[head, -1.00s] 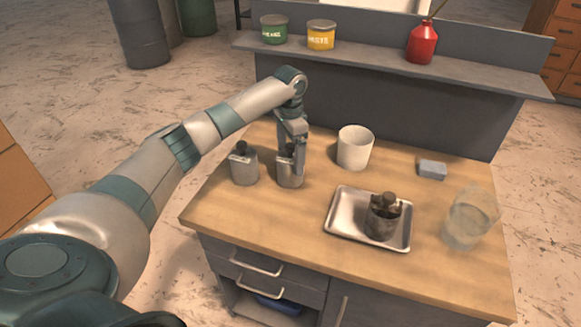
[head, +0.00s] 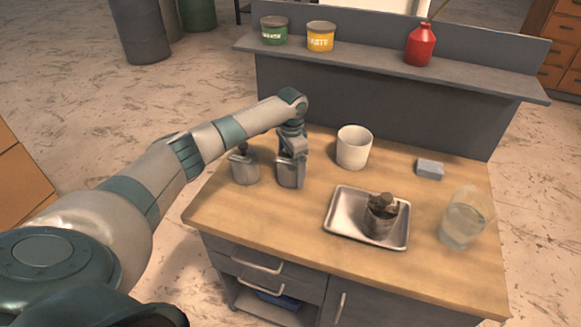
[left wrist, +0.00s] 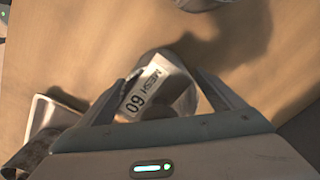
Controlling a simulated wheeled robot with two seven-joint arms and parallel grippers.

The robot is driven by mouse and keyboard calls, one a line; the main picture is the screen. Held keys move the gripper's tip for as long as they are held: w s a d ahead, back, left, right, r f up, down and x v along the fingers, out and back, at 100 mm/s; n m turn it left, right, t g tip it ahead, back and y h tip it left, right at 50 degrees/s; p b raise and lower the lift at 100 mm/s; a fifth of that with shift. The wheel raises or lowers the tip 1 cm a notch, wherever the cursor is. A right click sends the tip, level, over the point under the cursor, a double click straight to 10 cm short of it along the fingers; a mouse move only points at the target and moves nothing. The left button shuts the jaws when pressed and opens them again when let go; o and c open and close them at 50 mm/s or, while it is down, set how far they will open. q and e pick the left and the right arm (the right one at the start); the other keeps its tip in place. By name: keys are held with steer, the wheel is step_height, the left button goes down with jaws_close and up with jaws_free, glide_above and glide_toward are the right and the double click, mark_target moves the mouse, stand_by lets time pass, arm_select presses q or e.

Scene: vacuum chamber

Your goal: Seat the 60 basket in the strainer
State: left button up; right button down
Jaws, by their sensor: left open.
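The 60 basket (head: 291,177) is a grey metal canister upright on the bench. Its "MESH 60" label (left wrist: 143,92) shows upside down in the left wrist view. My left gripper (head: 291,158) is open and low over this basket; in the left wrist view its fingers (left wrist: 160,62) lie on either side of it. Its top is hidden in the head view. A similar canister (head: 245,170) stands to its left. A dark metal pot (head: 379,218) with brown lumps at its top stands in a tray; I cannot tell for sure that it is the strainer. My right gripper is out of view.
The shallow metal tray (head: 340,230) lies mid-bench. A white cup (head: 353,148) stands behind it, a grey-blue block (head: 429,168) and a clear jar (head: 462,222) to the right. Two tins and a red bottle (head: 420,45) stand on the rear shelf. The front left bench top is clear.

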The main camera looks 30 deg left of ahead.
arm_select(q)
steer(key=shift+c, duration=0.5)
steer(key=c, duration=1.3)
steer(key=shift+r, duration=0.1)
steer(key=shift+r, duration=0.35)
step_height(320, 180, up, 3)
steer(key=shift+w+r+b, duration=0.1)
steer(key=shift+r+b, duration=0.05)
steer(key=shift+b, duration=0.95)
steer(key=w+d+r+b, duration=0.1)
steer(key=d+r, duration=0.1)
steer(key=d, duration=0.1)
steer(key=w+d+r+b, duration=0.1)
steer(key=w+d+r, duration=0.1)
steer(key=d, duration=0.2)
steer(key=w+d+r+b, duration=0.1)
steer(key=d+r, duration=0.2)
steer(key=shift+w+d+b, duration=0.25)
steer(key=shift+d+b, duration=0.1)
